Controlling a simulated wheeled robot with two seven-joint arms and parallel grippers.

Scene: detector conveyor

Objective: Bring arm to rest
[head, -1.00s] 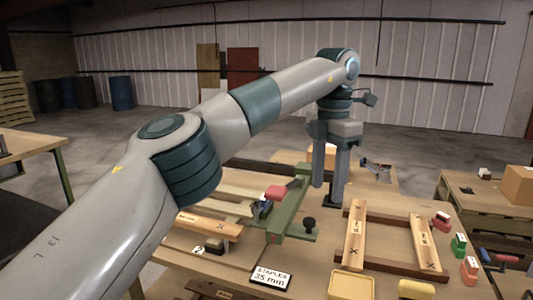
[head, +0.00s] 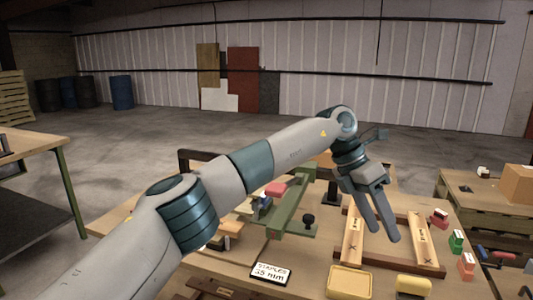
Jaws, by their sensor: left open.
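My left arm comes in from the lower left and reaches across the workbench. My left gripper (head: 384,222) hangs above the wooden frame pieces at the right of the bench, its two long fingers parted and pointing down and to the right. Nothing shows between the fingers. They overlap the space between the two wooden bars (head: 352,237) in the picture; I cannot tell how high above the bench they are. My right gripper is not in view.
A "STAPLES 35 min" sign (head: 271,274), a yellow tray (head: 350,282) and a yellow block (head: 413,286) lie near the front. Small red and green staplers (head: 457,242) line the right. A box (head: 518,184) sits on another table.

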